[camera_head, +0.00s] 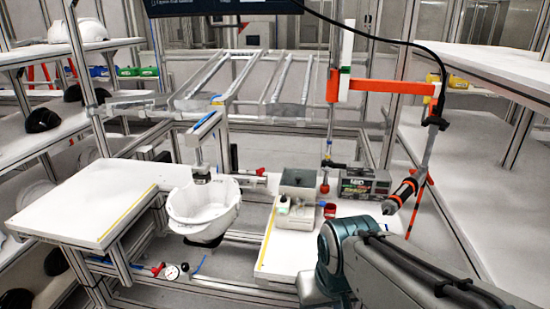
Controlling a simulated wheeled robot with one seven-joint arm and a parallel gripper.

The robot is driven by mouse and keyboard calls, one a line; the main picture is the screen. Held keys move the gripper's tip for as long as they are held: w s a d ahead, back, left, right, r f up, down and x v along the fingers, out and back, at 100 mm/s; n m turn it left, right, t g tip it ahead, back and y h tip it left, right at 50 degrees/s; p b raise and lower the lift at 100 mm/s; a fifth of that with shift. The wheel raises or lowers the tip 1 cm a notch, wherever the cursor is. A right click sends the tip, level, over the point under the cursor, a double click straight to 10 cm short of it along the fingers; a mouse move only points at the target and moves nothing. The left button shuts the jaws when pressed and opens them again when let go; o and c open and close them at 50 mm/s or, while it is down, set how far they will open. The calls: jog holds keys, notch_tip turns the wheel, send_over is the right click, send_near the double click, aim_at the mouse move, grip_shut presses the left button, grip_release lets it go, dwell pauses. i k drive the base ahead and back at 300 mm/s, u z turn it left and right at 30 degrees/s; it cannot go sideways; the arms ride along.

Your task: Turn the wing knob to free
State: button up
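A white helmet shell (205,208) sits open side up on a dark holder (203,241) between two white tabletops. A vertical press-like post (202,165) stands directly behind it, its lower end close to the shell's rim. A small red handle (261,171) shows right of the shell, and another red piece (157,269) is on the frame below it, left of a round gauge. I cannot tell which of these, if either, is the wing knob. My arm enters from the lower right, and its teal joint is right of the shell. My gripper's fingers do not show.
A grey box (298,195) and a labelled device (364,185) stand on the right tabletop (282,245). A screwdriver (403,190) hangs from a cable near my arm. The left tabletop (85,205) is clear. Shelves with helmets line the left side.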

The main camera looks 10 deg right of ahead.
aim_at(260, 171)
jog(key=i, duration=0.95)
jog(key=u, duration=0.5)
